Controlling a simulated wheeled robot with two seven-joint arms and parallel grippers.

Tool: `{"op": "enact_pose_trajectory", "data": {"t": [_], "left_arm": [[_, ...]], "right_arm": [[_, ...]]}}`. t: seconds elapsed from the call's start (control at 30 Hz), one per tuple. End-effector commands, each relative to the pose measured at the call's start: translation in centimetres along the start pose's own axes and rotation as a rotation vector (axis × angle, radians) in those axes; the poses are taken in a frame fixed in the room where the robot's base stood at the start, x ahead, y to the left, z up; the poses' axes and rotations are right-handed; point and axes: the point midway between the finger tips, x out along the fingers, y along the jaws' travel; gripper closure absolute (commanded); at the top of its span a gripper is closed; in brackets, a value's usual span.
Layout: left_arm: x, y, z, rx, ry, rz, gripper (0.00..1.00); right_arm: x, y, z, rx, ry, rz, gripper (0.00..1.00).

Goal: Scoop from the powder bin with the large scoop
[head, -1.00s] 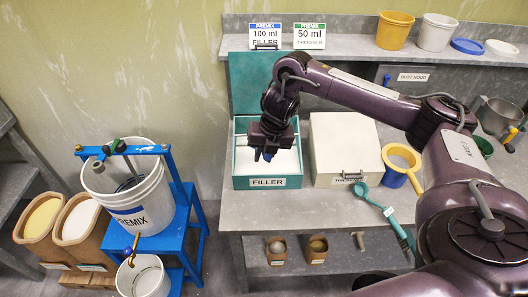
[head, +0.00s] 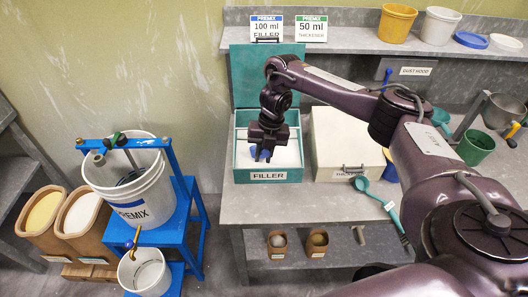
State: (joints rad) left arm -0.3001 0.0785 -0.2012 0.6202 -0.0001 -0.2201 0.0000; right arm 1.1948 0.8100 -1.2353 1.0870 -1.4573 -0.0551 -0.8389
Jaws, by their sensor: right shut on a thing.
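The filler bin (head: 240,163) is a teal box labelled FILLER, with white powder (head: 288,155) inside and its lid (head: 245,95) raised behind it. My right gripper (head: 264,150) is low over the bin's opening, shut on a blue thing (head: 260,156). This looks like the blue large scoop, but only a small part shows. I cannot tell whether its bowl is in the powder. My left gripper is not in view.
A closed cream thickener bin (head: 340,135) stands right of the filler bin. Signs for 100 ml filler (head: 266,30) and 50 ml thickener (head: 311,30) stand behind. A PREMIX pail (head: 145,200) sits in a blue press (head: 190,225) at left. A green cup (head: 475,149) stands at right.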

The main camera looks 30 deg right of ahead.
Motion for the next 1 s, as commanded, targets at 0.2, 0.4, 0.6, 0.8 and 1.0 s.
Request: {"op": "enact_pose_trajectory", "data": {"t": [0.2,0.4,0.6,0.8,1.0], "left_arm": [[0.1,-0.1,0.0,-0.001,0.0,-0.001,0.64],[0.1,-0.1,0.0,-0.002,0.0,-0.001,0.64],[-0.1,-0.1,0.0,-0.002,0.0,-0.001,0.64],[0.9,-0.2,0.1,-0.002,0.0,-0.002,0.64],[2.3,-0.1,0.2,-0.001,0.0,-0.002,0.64]], "right_arm": [[1.5,-0.2,0.4,-0.001,0.002,0.001,1.0],[2.8,-0.5,0.8,-0.002,-0.012,0.002,1.0],[4.1,-0.6,1.3,-0.006,-0.03,0.005,1.0],[5.5,-1.1,1.5,-0.011,-0.051,0.004,1.0],[6.2,-1.2,1.4,-0.018,-0.084,0.007,1.0]]}}
